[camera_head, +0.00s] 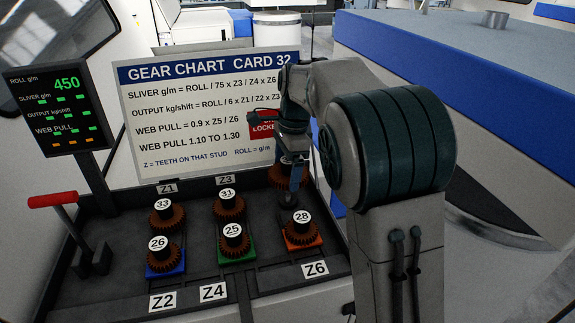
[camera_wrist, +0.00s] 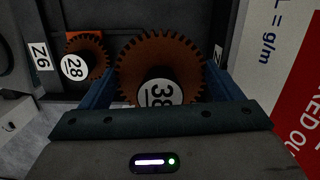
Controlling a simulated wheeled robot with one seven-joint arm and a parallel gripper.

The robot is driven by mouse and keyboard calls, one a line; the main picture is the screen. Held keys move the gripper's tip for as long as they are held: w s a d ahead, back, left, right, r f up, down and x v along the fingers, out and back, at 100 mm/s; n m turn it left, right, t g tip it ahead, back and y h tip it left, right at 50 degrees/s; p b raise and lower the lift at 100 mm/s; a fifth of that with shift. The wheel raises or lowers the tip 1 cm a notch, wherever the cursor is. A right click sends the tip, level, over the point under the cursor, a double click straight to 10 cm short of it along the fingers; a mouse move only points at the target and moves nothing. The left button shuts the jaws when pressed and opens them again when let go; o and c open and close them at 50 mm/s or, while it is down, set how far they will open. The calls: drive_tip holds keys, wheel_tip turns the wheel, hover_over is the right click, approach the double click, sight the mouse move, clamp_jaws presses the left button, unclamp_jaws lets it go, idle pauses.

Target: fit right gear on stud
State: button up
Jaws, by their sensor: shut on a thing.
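My gripper (camera_head: 294,182) is shut on a large brown toothed gear marked 38 (camera_wrist: 135,72), with a blue finger on each side of it in the wrist view. In the head view this gear (camera_head: 277,174) is largely hidden behind my gripper and arm, at the back right of the dark tray, behind the gear marked 28 (camera_head: 300,241). Gear 28 (camera_wrist: 90,50) also shows left of the held gear in the wrist view, near the Z6 label (camera_wrist: 40,56). The stud under gear 38 is hidden; I cannot tell whether the gear is seated on it.
Gears 33 (camera_head: 167,219), 31 (camera_head: 228,208), 26 (camera_head: 160,258) and 25 (camera_head: 233,238) stand to the left on the tray (camera_head: 115,270). The gear chart (camera_head: 200,110) rises behind. A red-handled lever (camera_head: 52,200) and a display reading 450 (camera_head: 57,110) are at the left.

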sight(286, 196)
drive_tip(key=shift+f+b, duration=1.8)
drive_tip(key=shift+f, duration=1.55)
drive_tip(key=o, duration=1)
drive_tip(key=shift+c, duration=0.2)
drive_tip(key=r, duration=0.4)
drive_tip(key=d+r, duration=0.1)
drive_tip(key=r, duration=0.7)
drive_tip(key=shift+w+d+r, duration=0.2)
drive_tip(key=shift+w+r, duration=0.05)
drive_tip(key=shift+r, duration=0.05)
drive_tip(key=shift+d+r, duration=0.1)
drive_tip(key=shift+r, duration=0.45)
drive_tip(key=shift+s, duration=0.1)
